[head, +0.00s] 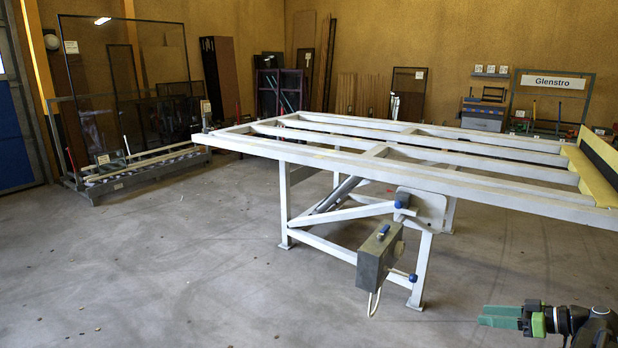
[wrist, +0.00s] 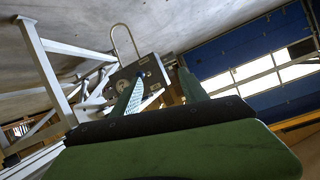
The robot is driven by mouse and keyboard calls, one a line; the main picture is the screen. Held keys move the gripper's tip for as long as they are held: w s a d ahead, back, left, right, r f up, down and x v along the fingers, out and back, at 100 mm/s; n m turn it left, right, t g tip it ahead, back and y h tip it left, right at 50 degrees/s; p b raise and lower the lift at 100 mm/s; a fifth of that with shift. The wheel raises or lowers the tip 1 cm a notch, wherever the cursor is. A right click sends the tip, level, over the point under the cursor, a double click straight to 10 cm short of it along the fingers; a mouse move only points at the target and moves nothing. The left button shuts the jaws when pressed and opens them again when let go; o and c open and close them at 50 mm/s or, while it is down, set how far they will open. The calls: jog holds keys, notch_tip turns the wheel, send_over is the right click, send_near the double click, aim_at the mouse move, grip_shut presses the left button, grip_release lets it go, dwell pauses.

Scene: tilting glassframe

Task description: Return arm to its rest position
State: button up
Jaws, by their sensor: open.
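My gripper (head: 484,316) shows at the lower right of the head view, with green fingers pointing left. It is in front of the white tilting frame, over the concrete floor. In the wrist view my gripper (wrist: 160,86) has its two green fingers apart with nothing held between them. The white frame (head: 430,157) stands level on its legs in the head view. Its grey control box (head: 376,258) with a blue switch hangs at the front. The control box (wrist: 138,76) also shows beyond the fingers in the wrist view, with the picture tilted.
A glass rack (head: 120,180) with tall panes stands at the left. A workbench (head: 482,115) and a Glenstro sign (head: 552,82) are at the back wall. The floor (head: 180,270) at front left is clear. A blue door (wrist: 240,50) shows in the wrist view.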

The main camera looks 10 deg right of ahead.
jog(key=w+a+n+g+y, duration=0.2)
jog(key=w+a+n, duration=0.1)
jog(key=w+a, duration=0.8)
jog(key=w+a+f+n+g, duration=0.1)
jog(key=a+f+g, duration=0.15)
jog(key=a, duration=0.85)
jog(key=w+a+f+n+g, duration=0.1)
jog(key=a+f+n+g, duration=0.15)
jog(key=a, duration=0.95)
jog(key=s+a+f+m+g+h, duration=0.2)
jog(key=s+a+f+h, duration=0.15)
jog(key=a, duration=0.55)
jog(key=s+a+f+m+g+h, duration=0.25)
jog(key=a+f, duration=0.25)
jog(key=a, duration=0.3)
jog(key=d+m+t+h+p, duration=0.1)
jog(key=d+m+h, duration=0.4)
jog(key=d+m, duration=0.3)
notch_tip(320, 180, up, 36)
jog(key=p, duration=3.6)
jog(key=shift+s+a+n+p, duration=0.3)
jog(key=shift+s, duration=0.05)
